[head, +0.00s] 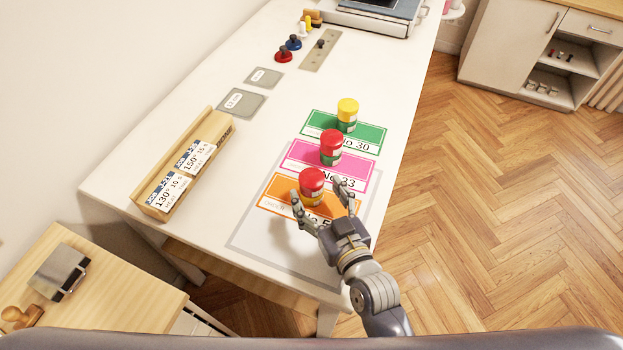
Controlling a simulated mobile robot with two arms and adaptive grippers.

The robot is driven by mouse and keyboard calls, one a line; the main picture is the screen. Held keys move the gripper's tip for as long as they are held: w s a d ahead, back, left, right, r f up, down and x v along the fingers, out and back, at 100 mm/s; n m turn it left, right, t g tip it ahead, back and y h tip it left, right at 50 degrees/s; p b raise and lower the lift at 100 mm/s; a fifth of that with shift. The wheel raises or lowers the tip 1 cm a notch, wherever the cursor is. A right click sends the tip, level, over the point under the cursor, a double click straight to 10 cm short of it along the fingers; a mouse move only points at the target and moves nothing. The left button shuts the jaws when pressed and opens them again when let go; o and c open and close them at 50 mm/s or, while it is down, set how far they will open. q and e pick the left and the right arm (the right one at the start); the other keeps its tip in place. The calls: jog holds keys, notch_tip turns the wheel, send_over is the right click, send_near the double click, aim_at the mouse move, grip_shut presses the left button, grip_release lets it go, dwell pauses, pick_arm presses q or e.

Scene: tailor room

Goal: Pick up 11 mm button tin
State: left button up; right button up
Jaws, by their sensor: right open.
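Three small tins stand upright on colored cards on the white table. The nearest red-lidded tin (312,181) is on the orange card (272,200). A second red-lidded tin (331,141) with a green lower part is on the pink card (298,157). A yellow-lidded tin (347,109) is on the green card (372,137). I cannot read a size on any tin. My right gripper (320,192) is open at the nearest tin, with one finger to each side of it in the picture. Contact cannot be told. My left gripper is out of view.
A wooden rack (165,198) with printed cards stands left on the white table (225,180). Two grey labelled squares (242,103) lie behind it, their print small. Red and blue knobbed pieces (283,56) stand farther back. The table's right edge is close to the tins.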

aim_at(317, 189)
jog(key=x, duration=0.2)
jog(key=p+x, duration=0.1)
jog(key=shift+w+r, duration=0.2)
jog(key=shift+w, duration=0.3)
jog(key=shift+w+f, duration=0.1)
jog(key=shift+w, duration=0.25)
jog(key=shift+w+a+f, duration=0.1)
jog(key=shift+w, duration=0.05)
jog(key=shift+c, duration=1.1)
jog(key=c, duration=0.5)
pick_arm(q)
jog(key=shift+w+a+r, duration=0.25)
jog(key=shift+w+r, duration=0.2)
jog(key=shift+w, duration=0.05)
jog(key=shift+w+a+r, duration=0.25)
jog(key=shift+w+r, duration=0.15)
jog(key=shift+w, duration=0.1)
pick_arm(e)
jog(key=c, duration=0.5)
